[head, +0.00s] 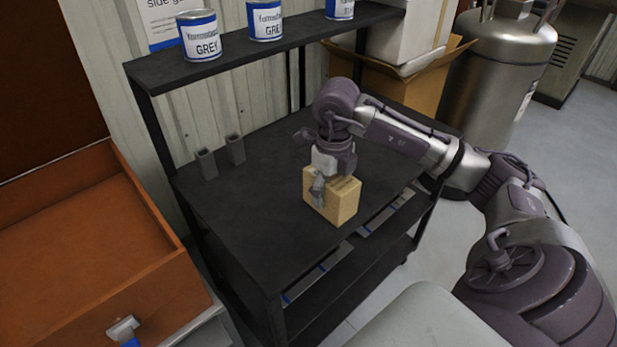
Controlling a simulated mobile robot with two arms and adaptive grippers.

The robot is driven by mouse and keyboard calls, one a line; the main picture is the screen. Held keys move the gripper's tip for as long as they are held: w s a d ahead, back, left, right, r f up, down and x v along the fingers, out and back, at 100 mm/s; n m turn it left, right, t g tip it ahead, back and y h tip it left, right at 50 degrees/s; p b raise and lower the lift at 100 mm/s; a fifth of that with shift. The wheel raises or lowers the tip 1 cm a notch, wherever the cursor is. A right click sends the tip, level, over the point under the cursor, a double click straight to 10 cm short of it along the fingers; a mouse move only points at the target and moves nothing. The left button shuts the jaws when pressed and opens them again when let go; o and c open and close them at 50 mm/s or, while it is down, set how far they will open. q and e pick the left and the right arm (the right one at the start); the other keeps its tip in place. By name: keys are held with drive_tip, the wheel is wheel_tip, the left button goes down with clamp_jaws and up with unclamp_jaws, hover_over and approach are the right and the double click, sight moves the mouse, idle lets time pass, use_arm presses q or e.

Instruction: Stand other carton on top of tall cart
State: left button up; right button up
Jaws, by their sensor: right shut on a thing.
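A small tan carton (343,201) is upright at the black tall cart's wide top surface (240,222), near its front edge. My right gripper (318,190) is above and around the carton, shut on it. One finger shows against the carton's left face; the other is hidden. I cannot tell whether the carton's underside touches the cart top. My left gripper is not in view.
Two small grey square tubes (235,150) stand at the back left of the cart top. Paint cans (200,36) sit on the raised shelf (240,48). An orange drawer (95,270) is at left. An open cardboard box (410,88) and a metal tank (497,75) stand behind right.

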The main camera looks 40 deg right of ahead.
drive_tip(key=w+a+f, duration=0.1)
drive_tip(key=w, duration=0.2)
drive_tip(key=w+a+f+p, duration=0.1)
drive_tip(key=w+f, duration=0.1)
drive_tip(key=w, duration=0.1)
drive_tip(key=w+a+f+p, duration=0.1)
drive_tip(key=w+f, duration=0.1)
drive_tip(key=w, duration=0.1)
drive_tip(key=shift+a+f, duration=0.25)
drive_tip(key=shift+a, duration=0.05)
drive_tip(key=shift+w+f, duration=0.1)
drive_tip(key=shift+f, duration=0.05)
drive_tip(key=shift+f+p, duration=0.75)
drive_tip(key=shift+f, duration=1.2)
drive_tip(key=o, duration=1.7)
drive_tip(key=shift+f, duration=0.1)
drive_tip(key=shift+c, duration=0.2)
wheel_tip(320, 180, up, 12)
drive_tip(key=b, duration=0.3)
